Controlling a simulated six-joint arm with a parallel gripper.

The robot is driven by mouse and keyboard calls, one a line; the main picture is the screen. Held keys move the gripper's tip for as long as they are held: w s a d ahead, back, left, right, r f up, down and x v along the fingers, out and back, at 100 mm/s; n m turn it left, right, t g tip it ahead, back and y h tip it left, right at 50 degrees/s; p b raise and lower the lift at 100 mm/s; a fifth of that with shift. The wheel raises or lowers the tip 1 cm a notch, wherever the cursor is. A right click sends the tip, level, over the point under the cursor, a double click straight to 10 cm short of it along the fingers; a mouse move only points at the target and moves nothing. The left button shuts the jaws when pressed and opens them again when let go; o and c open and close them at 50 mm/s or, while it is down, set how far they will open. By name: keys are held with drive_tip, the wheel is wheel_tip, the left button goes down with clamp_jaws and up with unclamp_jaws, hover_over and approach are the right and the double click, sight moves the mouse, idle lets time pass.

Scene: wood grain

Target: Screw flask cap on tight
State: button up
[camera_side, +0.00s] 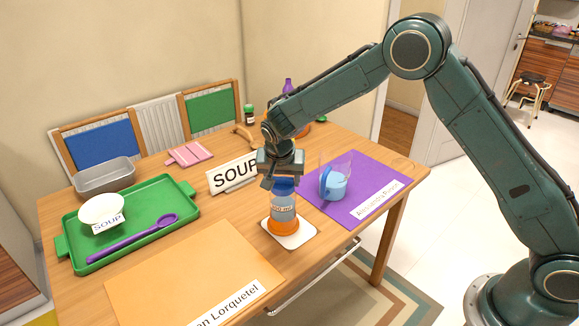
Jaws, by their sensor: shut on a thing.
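The flask (283,208) has a clear bluish body and an orange base. It stands upright on a white square coaster (302,238) near the table's front edge. A blue cap (284,186) sits at the top of the flask. My gripper (283,180) points straight down from above and is shut on the cap. The fingers hide part of the cap, so I cannot tell how closely it meets the flask's neck.
A clear pitcher (336,179) stands close right of the flask on a purple mat (375,185). A SOUP sign (232,175) stands behind left. A green tray (155,205) holds a white bowl (102,208) and purple spoon (130,240). An orange mat (190,270) lies clear at front left.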

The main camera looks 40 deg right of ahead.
drive_tip(key=shift+r+m, duration=0.1)
drive_tip(key=shift+m, duration=0.6)
drive_tip(key=o, duration=1.2)
drive_tip(key=shift+g, duration=0.3)
drive_tip(key=v, duration=1.3)
drive_tip(key=shift+a+r, duration=0.25)
drive_tip(key=shift+a, duration=0.05)
drive_tip(key=shift+s, duration=0.15)
